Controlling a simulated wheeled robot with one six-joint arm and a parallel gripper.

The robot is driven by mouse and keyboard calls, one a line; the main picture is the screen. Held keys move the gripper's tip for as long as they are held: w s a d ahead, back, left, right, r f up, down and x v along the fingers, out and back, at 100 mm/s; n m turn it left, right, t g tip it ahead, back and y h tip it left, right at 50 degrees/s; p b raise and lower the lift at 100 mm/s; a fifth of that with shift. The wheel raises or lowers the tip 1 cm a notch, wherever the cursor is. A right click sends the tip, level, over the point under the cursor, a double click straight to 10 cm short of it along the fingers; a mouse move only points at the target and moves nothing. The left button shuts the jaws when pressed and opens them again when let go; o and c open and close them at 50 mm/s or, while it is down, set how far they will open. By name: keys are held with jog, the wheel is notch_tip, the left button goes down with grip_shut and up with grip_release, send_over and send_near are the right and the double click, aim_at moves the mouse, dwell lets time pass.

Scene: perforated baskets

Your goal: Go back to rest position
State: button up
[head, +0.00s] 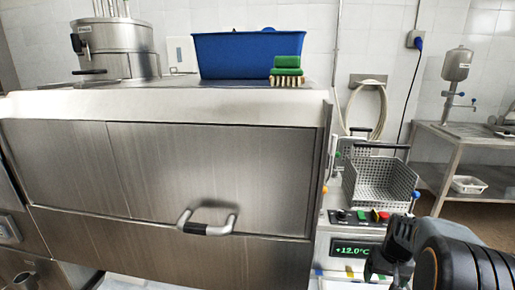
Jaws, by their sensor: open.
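My dark arm with an orange ring fills the bottom right corner. A perforated metal basket (375,187) with a dark handle stands behind and above the gripper, apart from it in the picture. The gripper's fingertips are small and partly hard to make out.
A large steel machine (170,170) with a bar handle (207,225) fills the left and centre. On top are a blue bin (245,52), a green brush (286,68) and a steel pot (115,45). A steel table (455,140) stands at the right, with open floor before it.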

jog(key=s+a+r+n+t+p, duration=0.1)
jog(key=s+a+r+p, duration=0.4)
jog(key=a+r, duration=0.4)
jog(key=s+a+r+n+t+p, duration=0.2)
jog(key=s+a+r+p, duration=0.4)
jog(key=a+r, duration=0.4)
jog(key=shift+r+p, duration=0.45)
jog(key=shift+r, duration=0.25)
jog(key=shift+s+a, duration=0.1)
jog(key=shift+s, duration=0.05)
jog(key=shift+c, duration=0.4)
